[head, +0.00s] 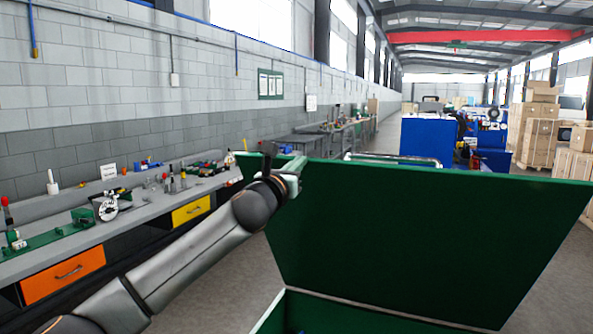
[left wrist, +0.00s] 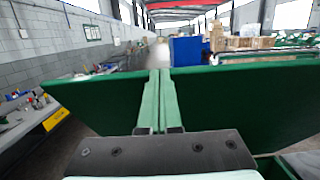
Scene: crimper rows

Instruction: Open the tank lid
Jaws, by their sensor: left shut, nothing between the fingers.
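The green tank lid (head: 420,235) stands raised and steeply tilted, its broad inner face towards me in the head view. It also fills the middle of the left wrist view (left wrist: 235,105). The tank (head: 330,318) shows only as a pale rim and part of its opening at the bottom of the head view. My left gripper (head: 298,162) is shut and empty at the lid's upper left edge. Its pale green fingers (left wrist: 160,75) lie together in the left wrist view, in front of the lid. I cannot tell whether they touch it. My right gripper is not in view.
A grey workbench (head: 150,205) with tools, an orange drawer (head: 63,275) and a yellow drawer (head: 191,211) runs along the left wall. Blue cabinets (head: 428,138) and stacked wooden crates (head: 538,135) stand beyond the lid. Bare floor shows between bench and tank.

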